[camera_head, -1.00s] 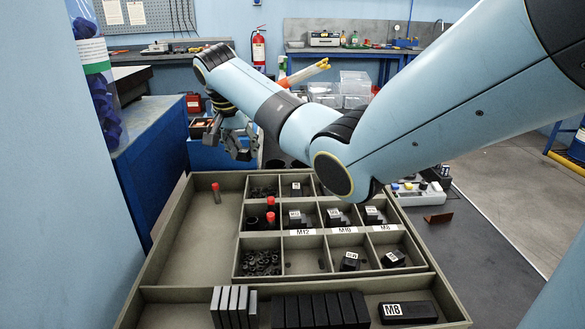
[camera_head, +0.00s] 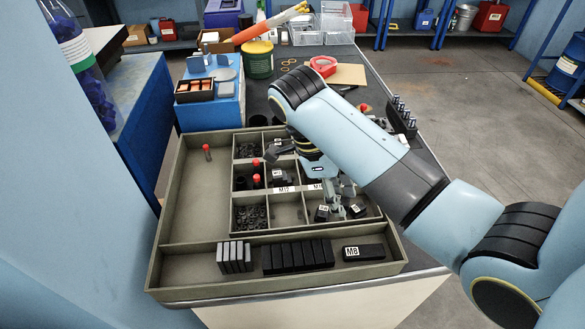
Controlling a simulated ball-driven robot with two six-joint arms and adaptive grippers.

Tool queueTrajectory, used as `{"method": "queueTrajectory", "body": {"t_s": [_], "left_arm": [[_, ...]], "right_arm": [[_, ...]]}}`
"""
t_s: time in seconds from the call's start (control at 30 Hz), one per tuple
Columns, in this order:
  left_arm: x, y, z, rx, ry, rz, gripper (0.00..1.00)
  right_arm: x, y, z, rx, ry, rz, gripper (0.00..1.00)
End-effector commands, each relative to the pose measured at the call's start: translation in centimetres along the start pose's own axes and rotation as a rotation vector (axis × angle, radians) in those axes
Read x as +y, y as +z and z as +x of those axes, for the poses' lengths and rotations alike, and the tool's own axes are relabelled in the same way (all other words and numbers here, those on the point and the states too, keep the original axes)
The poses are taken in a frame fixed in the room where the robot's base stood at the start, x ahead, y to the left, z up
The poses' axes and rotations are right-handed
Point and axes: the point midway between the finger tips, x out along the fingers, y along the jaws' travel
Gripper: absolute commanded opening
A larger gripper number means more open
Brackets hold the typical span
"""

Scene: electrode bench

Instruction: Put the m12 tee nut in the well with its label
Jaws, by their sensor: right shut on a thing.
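My right gripper (camera_head: 335,202) reaches down over the right part of the sorting tray (camera_head: 178,255), its grey fingers low at the front row of wells. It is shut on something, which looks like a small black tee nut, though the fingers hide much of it. Small black labelled blocks (camera_head: 322,213) and (camera_head: 357,210) show beside the fingertips. The M12 label (camera_head: 284,189) is on the divider left of the gripper, with a dark labelled block (camera_head: 283,178) in the well behind it. The M10 label (camera_head: 316,187) is partly hidden. My left gripper is out of view.
Grey plates (camera_head: 234,257), black blocks (camera_head: 298,256) and an M8 block (camera_head: 363,252) lie in the front trough. My right arm covers the tray's right back. A bolt rack (camera_head: 401,118) stands beyond it.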

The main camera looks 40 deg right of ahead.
Motion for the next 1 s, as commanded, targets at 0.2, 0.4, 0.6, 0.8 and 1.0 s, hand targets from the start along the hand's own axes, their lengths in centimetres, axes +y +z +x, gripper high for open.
{"method": "queueTrajectory", "body": {"t_s": [0.2,0.4,0.6,0.8,1.0], "left_arm": [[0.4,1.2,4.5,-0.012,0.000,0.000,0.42],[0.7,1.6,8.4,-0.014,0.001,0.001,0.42],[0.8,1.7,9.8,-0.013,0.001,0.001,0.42],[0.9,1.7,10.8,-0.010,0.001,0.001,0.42],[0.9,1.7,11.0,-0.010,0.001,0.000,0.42]], "right_arm": [[-0.4,5.7,1.7,-0.004,0.002,-0.003,0.00],[-1.1,10.8,2.5,0.000,0.001,-0.002,0.00],[-1.3,12.8,2.4,0.001,0.000,-0.002,0.00],[-1.3,13.5,3.9,0.002,0.001,-0.003,0.00],[-1.3,14.3,5.9,0.001,0.000,-0.001,0.00]]}}
